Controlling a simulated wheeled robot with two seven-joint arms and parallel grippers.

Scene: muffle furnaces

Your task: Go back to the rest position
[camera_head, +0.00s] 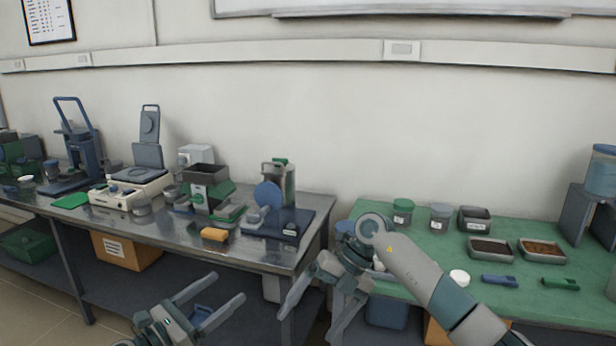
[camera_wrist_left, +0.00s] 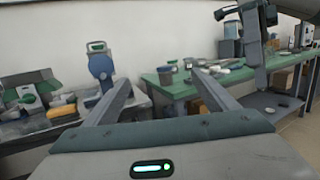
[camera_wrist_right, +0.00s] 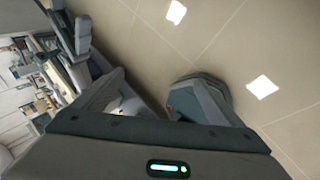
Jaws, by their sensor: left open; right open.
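My left gripper (camera_head: 213,302) is at the bottom of the head view, in front of the metal bench. Its two fingers are spread and nothing is between them; they also show apart in the left wrist view (camera_wrist_left: 165,98). My right gripper (camera_head: 318,305) hangs in front of the gap between the two tables, with its arm coming in from the right over the green table's front corner. Its fingers are spread and empty. In the right wrist view the fingers (camera_wrist_right: 150,95) are apart, with floor and a grey rounded part beyond them.
The metal bench (camera_head: 140,228) carries several devices and a yellow block (camera_head: 214,234) near its front edge. The green table (camera_head: 420,240) holds jars, two trays of brown material (camera_head: 491,248), a blue scoop (camera_head: 498,281) and a green scoop (camera_head: 560,284). An orange box (camera_head: 127,250) stands under the bench.

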